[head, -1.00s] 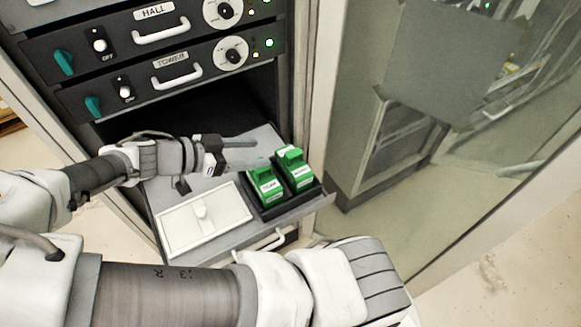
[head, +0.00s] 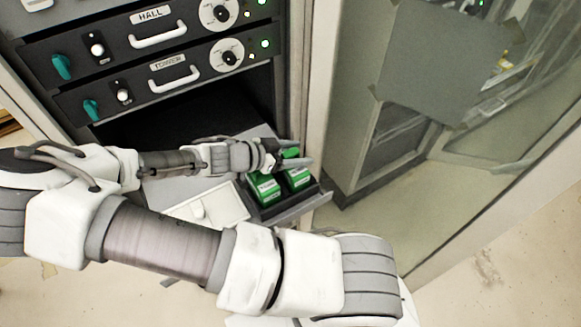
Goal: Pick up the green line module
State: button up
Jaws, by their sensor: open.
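Two green line modules with white labels stand side by side in a black holder (head: 268,213) on the pulled-out shelf; the left module (head: 264,189) and the right module (head: 298,179) both show below my gripper. The label writing is too small to read. My gripper (head: 298,153) is open, its fingers pointing right, over the back and top of the modules. It hides part of their upper ends. I cannot tell whether a finger touches the right module's handle.
The grey shelf (head: 258,134) carries a white lidded box (head: 212,208) left of the holder. Above are the HALL panel (head: 150,35) and a second panel (head: 175,72) with handles and knobs. A glass door (head: 440,150) stands close on the right.

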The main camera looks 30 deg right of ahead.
jog(key=shift+d+f, duration=0.25)
jog(key=shift+d, duration=0.15)
grip_shut()
dwell(1.2)
